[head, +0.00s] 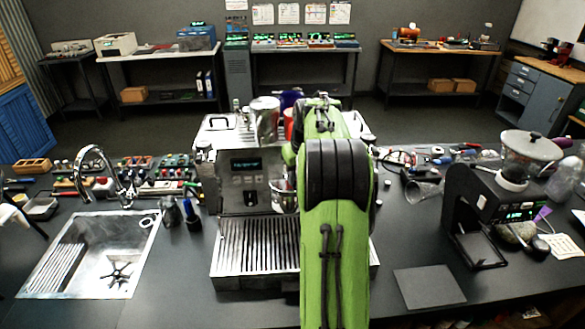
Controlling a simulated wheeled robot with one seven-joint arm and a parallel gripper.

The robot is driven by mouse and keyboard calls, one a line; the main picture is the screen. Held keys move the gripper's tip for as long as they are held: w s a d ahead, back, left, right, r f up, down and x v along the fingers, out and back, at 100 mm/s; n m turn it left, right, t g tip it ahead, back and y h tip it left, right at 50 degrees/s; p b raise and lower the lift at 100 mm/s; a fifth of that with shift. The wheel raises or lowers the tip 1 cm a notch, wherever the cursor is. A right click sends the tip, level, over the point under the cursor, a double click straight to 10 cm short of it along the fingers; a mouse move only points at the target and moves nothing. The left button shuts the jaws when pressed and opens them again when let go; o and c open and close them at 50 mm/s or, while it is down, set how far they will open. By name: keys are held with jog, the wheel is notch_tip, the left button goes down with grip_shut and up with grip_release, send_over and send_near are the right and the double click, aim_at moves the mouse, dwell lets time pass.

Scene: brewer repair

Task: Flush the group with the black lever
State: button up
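The steel espresso machine (238,200) stands on the dark counter in the middle of the head view. Its front has a lit display and buttons, and a slotted drip tray (256,248) lies below. A shiny metal cup-like part (283,196) shows under the machine's front, partly covered by my arm. My green arm reaches forward over the tray and hides the machine's right half. I cannot make out the black lever; it may be behind my arm. My gripper is hidden behind my arm links, so its fingers do not show.
A sink (92,255) with a tap is at the left. A black grinder (478,205) stands at the right, with a flat dark grey mat (429,287) in front. Metal containers (265,118) sit on the machine's top. Small tools and parts line the counter's back.

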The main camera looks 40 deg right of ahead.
jog(key=shift+w+a+m+h, duration=0.15)
jog(key=shift+w+a+m, duration=0.05)
jog(key=shift+a+m, duration=0.3)
jog(key=shift+w+a+m+h, duration=0.2)
jog(key=shift+a+m, duration=0.15)
jog(key=shift+m, duration=0.25)
jog(key=shift+w+a+m+g+p, duration=0.35)
jog(key=shift+a+m+g, duration=0.1)
jog(key=shift+m, duration=0.45)
jog(key=shift+w+a+r+m+h+p, duration=0.1)
jog(key=shift+w+a+m+h+p, duration=0.1)
jog(key=shift+w+a+m+p, duration=0.3)
jog(key=shift+w+a+r+m+h+p, duration=0.15)
jog(key=shift+w+m+p, duration=0.1)
jog(key=shift+m, duration=0.45)
jog(key=shift+w+a+f+m+g+p, duration=0.15)
jog(key=shift+w+a+m+g+p, duration=0.15)
jog(key=shift+w+m+g+p, duration=0.45)
jog(key=shift+s+m+t, duration=0.2)
jog(key=shift+m+t, duration=0.05)
jog(key=shift+t, duration=0.05)
jog(key=shift+f, duration=0.1)
